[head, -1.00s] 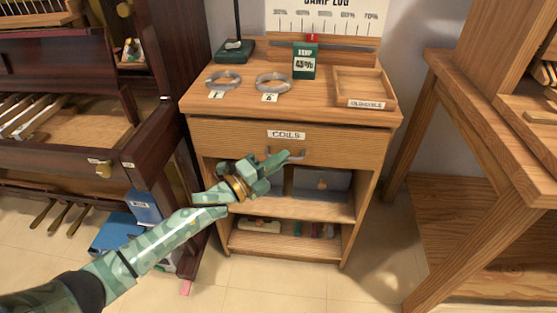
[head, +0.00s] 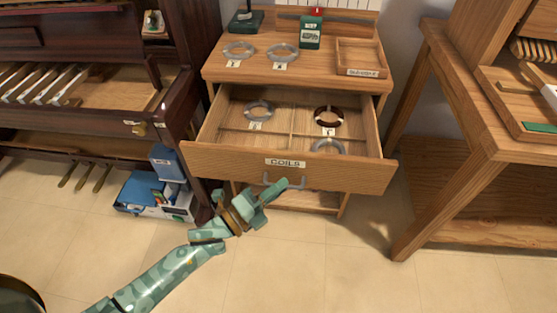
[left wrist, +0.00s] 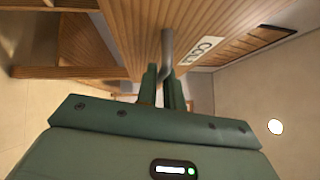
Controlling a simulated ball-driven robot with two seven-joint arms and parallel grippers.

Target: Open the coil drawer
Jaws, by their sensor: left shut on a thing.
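The coil drawer (head: 230,163), with a "COILS" label on its front, is pulled well out of the wooden cabinet. Inside it lie a grey coil (head: 259,111) at the left, a dark brown coil (head: 328,116) at the right and another grey coil (head: 327,147) in front of that. My left gripper (head: 268,190) is at the drawer's metal handle (head: 297,184). In the left wrist view the two fingers (left wrist: 165,88) are shut on the handle (left wrist: 167,50). My right gripper is not in view.
On the cabinet top (head: 219,69) are two grey coils (head: 283,53), a green box (head: 310,32) and a shallow wooden tray (head: 359,54). A piano action (head: 60,90) stands at left, a blue box (head: 140,190) below it. A wooden bench (head: 470,130) is at right. The floor in front is clear.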

